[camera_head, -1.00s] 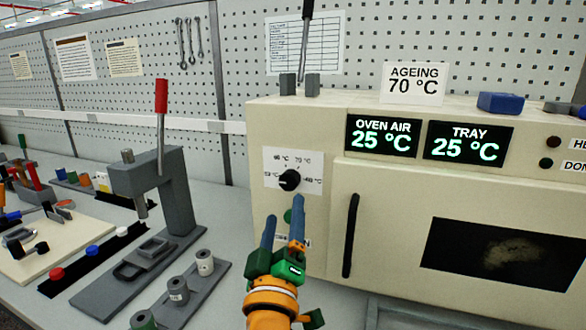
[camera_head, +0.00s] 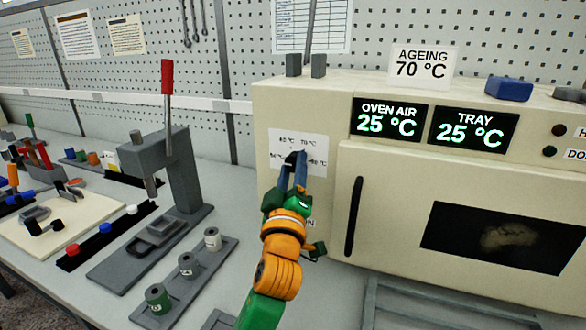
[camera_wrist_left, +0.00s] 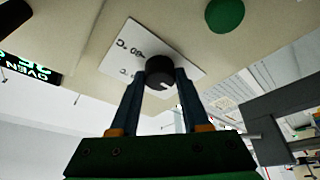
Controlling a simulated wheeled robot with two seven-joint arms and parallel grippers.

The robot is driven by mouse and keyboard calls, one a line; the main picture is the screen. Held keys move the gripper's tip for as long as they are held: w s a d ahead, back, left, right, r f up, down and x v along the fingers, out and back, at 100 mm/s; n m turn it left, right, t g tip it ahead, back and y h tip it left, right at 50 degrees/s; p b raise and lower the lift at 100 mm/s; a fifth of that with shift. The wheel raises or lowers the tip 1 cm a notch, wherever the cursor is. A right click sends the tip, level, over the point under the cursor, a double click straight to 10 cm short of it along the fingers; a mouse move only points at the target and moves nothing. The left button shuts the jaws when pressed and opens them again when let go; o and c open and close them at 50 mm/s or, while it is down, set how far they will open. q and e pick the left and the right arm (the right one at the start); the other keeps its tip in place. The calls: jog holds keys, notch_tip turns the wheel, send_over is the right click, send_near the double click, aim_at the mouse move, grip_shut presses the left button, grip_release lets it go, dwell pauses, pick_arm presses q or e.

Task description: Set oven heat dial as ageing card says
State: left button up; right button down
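The ageing card (camera_head: 421,68) stands on top of the oven (camera_head: 350,92) and reads 70 °C. The black heat dial (camera_head: 292,158) is on a white label plate (camera_head: 282,140) at the oven's left front. The plate reads 70 °C at upper right; its other marks are small. My left gripper (camera_head: 293,166) has one finger on each side of the dial, hiding part of it. In the left wrist view, the dial (camera_wrist_left: 160,73) sits snugly between the fingertips, with its white pointer mark toward the lower right. My right gripper is not in view.
Oven air display (camera_head: 388,119) and tray display (camera_head: 472,130) both read 25 °C. The oven door handle (camera_head: 354,216) is right of my gripper. A green button (camera_wrist_left: 225,14) is near the dial. A grey press (camera_head: 170,170) and spools (camera_head: 188,265) stand to the left.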

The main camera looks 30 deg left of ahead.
pick_arm(q)
grip_shut()
